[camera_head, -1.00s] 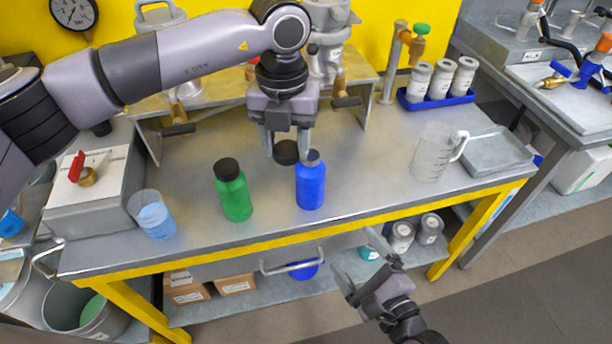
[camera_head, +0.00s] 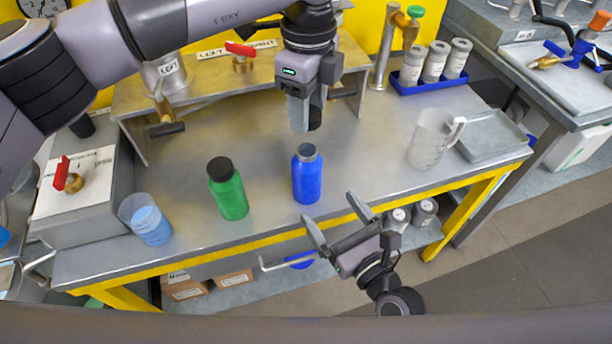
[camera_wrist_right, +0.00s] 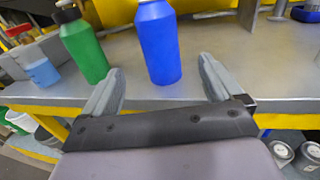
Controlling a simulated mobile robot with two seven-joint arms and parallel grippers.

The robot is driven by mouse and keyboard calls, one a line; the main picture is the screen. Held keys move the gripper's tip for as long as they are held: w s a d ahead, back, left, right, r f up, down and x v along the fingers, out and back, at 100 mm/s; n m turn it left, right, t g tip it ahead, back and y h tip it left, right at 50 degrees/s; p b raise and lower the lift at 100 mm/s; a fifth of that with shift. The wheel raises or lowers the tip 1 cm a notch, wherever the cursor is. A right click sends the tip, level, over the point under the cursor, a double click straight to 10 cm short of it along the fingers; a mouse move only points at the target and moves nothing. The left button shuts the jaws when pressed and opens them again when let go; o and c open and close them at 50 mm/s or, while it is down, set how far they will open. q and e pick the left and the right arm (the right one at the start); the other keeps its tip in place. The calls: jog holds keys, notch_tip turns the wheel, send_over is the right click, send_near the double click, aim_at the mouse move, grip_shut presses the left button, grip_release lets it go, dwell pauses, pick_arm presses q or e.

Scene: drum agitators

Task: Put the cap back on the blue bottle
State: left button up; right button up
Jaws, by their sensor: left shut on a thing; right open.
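The blue bottle (camera_head: 307,180) stands upright on the metal bench near its front edge. Its grey neck is bare on top, and it also shows in the right wrist view (camera_wrist_right: 160,45). My left gripper (camera_head: 304,112) is shut on the black cap (camera_head: 315,119), holding it above and behind the bottle, apart from it. The left fingers partly hide the cap. My right gripper (camera_head: 333,213) is open and empty at the bench's front edge. In the right wrist view the bottle stands ahead of its spread fingers (camera_wrist_right: 160,78), roughly between them, with no contact visible.
A green bottle (camera_head: 228,190) with a black cap stands left of the blue one. A beaker of blue liquid (camera_head: 147,220) is further left. A clear jug (camera_head: 428,142) and grey tray (camera_head: 492,138) stand right. A raised metal shelf (camera_head: 213,78) is behind.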

jog(key=x, duration=1.2)
jog(key=c, duration=1.5)
pick_arm(q)
send_near(307, 174)
jog(key=shift+w+f, duration=0.45)
jog(key=shift+w, duration=0.3)
jog(key=shift+w+f, duration=0.45)
jog(key=shift+w, duration=0.25)
jog(key=shift+f, duration=0.9)
jog(key=shift+f, duration=0.55)
